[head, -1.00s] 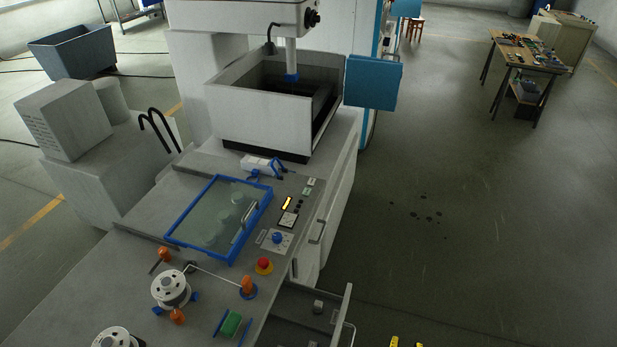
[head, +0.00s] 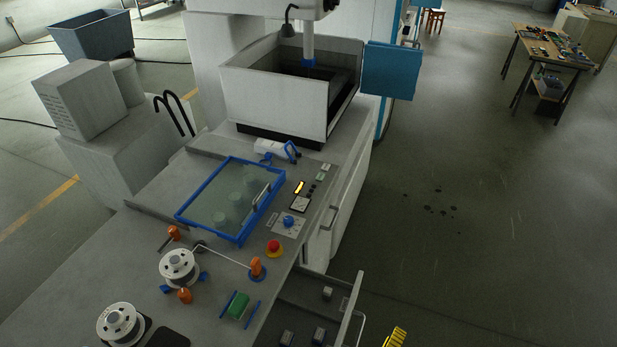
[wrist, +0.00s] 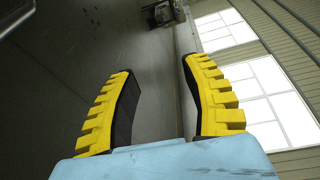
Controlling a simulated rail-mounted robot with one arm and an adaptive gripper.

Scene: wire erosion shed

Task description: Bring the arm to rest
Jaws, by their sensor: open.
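My gripper shows in the wrist view (wrist: 163,105) with its two yellow and black fingers spread apart. Nothing is between the fingers. Beyond them are grey floor, a wall and bright windows, so the gripper is clear of the bench. In the head view only a yellow bit of my gripper (head: 396,338) shows at the bottom edge, right of the open drawer.
The machine bench carries a blue-framed glass lid (head: 228,200), a red stop button (head: 274,247), wire spools (head: 179,267) and a green block (head: 238,306). An open drawer (head: 358,310) juts out at the right. Floor right of it is free. A table (head: 550,50) stands far right.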

